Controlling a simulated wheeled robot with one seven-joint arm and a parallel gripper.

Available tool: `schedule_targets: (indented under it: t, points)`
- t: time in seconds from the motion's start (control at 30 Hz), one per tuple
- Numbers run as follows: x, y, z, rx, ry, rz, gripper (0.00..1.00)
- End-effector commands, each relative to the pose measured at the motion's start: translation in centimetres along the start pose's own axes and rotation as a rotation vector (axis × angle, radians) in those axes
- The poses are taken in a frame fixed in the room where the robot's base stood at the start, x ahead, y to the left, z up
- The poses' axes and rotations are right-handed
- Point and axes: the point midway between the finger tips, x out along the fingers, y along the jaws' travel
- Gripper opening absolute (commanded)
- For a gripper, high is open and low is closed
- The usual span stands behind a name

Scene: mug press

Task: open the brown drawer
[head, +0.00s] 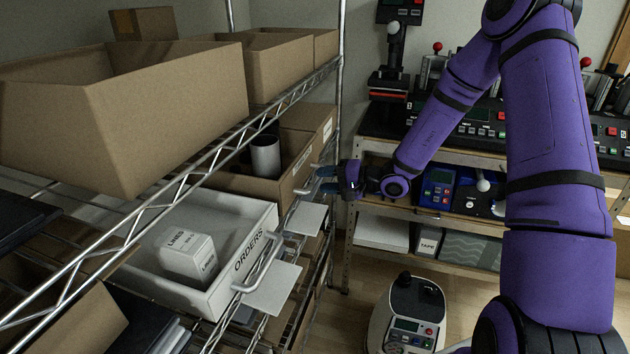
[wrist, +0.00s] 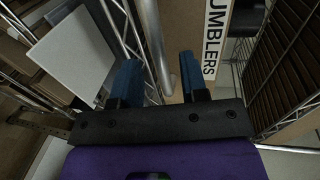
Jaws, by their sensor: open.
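The brown drawer (head: 240,186) sits on the middle shelf of the wire rack in the head view, with a grey cylinder (head: 265,157) and dark items inside. Its front with a label ending in "UMBLERS" (wrist: 217,40) shows in the wrist view. A grey metal bar (wrist: 153,45), apparently its handle, runs between my fingers in the wrist view. My gripper (head: 318,180) is at the drawer's front, and its blue fingers (wrist: 158,68) are open, one on each side of the bar. I cannot tell whether either finger touches it.
A white drawer (head: 215,290) marked "ORDERS", holding a white box (head: 188,255), is nearer on the same rack. White plates (head: 274,289) stick out below the handles. Cardboard bins (head: 120,110) fill the shelf above. A wheeled machine (head: 407,315) stands on the floor at right.

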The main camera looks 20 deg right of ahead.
Motion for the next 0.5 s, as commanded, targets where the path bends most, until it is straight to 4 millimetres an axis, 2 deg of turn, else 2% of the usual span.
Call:
schedule_targets:
  t: [0.2, 0.5]
  points:
    - [2.6, 0.0, 0.1, 0.000, -0.002, 0.000, 0.40]
    - [3.4, 0.0, 0.0, 0.001, 0.000, 0.001, 0.40]
